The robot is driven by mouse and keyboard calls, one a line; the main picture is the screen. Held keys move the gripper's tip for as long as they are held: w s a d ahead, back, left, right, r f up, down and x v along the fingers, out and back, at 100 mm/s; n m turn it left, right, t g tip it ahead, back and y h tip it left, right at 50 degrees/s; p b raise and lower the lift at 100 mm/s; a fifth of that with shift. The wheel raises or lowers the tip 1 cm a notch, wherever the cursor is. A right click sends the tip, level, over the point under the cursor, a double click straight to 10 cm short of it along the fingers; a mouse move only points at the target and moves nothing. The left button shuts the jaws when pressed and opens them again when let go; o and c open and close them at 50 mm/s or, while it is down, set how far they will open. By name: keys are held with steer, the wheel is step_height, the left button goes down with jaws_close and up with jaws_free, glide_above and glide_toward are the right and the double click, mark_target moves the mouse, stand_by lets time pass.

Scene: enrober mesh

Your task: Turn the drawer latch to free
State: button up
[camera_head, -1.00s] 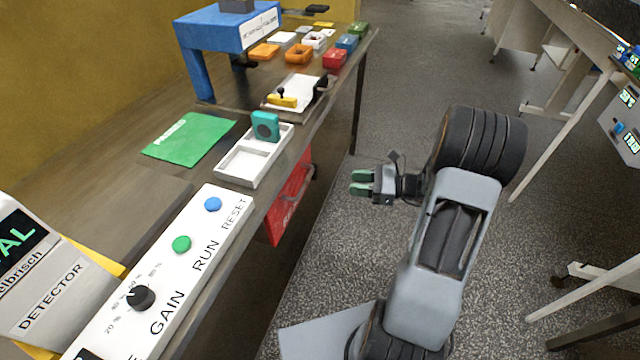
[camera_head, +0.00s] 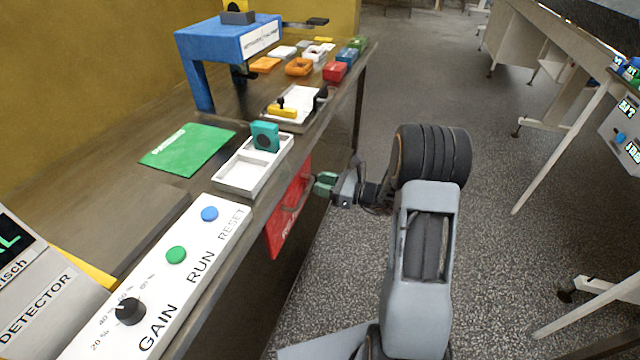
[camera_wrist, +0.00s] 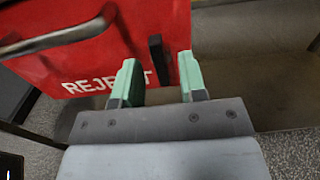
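The red drawer front (camera_head: 287,215) is set in the side of the bench, below the white two-part tray. In the wrist view the red front (camera_wrist: 100,60) reads REJECT and carries a grey bar handle (camera_wrist: 50,40). A small black upright latch bar (camera_wrist: 159,60) sits near its right edge. My gripper (camera_wrist: 157,82) is open, its two green fingers apart. The latch shows between the fingertips in the wrist view, but I cannot tell whether they touch it. In the head view my gripper (camera_head: 326,183) is beside the red front's right side.
On the bench above stand the white tray (camera_head: 240,178) with a teal block (camera_head: 265,136), a green mat (camera_head: 187,149) and a panel with a knob and buttons (camera_head: 150,290). Open floor (camera_head: 500,250) lies to the right.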

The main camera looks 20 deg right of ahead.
steer(key=shift+w+a, duration=0.35)
steer(key=shift+a, duration=0.1)
steer(key=shift+c, duration=0.2)
jaws_close()
